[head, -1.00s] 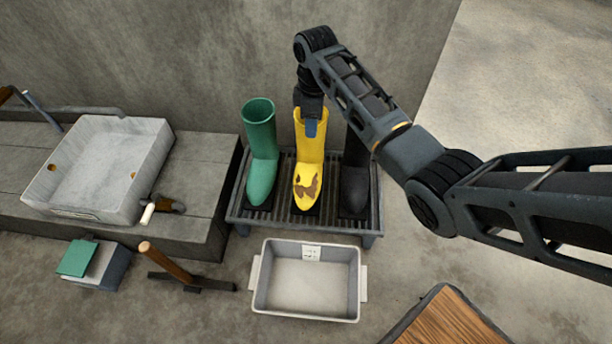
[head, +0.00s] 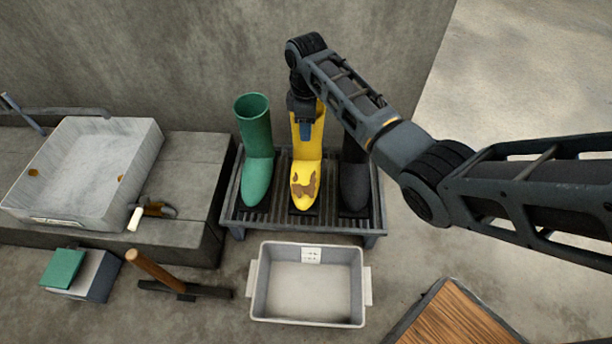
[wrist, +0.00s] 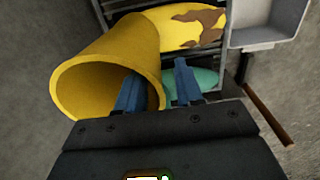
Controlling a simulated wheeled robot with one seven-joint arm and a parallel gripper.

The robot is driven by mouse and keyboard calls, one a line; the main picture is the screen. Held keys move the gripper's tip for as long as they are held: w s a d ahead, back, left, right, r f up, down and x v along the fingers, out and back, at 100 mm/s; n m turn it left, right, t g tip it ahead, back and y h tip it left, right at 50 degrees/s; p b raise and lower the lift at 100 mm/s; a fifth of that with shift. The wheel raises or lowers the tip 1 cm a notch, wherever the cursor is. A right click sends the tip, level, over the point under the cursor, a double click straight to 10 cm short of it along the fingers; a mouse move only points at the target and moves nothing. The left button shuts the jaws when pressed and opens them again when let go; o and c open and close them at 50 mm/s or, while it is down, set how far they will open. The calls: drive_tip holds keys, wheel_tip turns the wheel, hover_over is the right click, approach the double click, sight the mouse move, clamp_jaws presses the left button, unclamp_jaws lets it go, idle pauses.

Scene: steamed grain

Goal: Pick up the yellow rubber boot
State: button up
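The yellow rubber boot (head: 305,178) stands upright on a slatted rack, with brown patches on its foot. It stands between a green boot (head: 257,150) and a black boot (head: 354,180). My gripper (head: 305,130) is at the top of the yellow boot's shaft and hides part of it. In the wrist view, the boot's open top (wrist: 105,85) is close below my gripper (wrist: 158,90). One blue finger is inside the opening and the other is outside, with the boot's wall between them. The fingers are apart, with a visible gap.
The rack (head: 270,220) stands against the concrete wall. A grey tub (head: 363,285) lies in front of it. A stone basin (head: 90,170) sits on the ledge at left. A wooden-handled tool (head: 160,268) and a green-topped block (head: 65,268) are on the floor at left.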

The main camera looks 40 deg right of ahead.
wheel_tip(320, 180, down, 3)
drive_tip(key=shift+f+b, duration=0.15)
drive_tip(key=shift+b, duration=0.5)
drive_tip(key=shift+c, duration=0.5)
clamp_jaws()
idle(0.4)
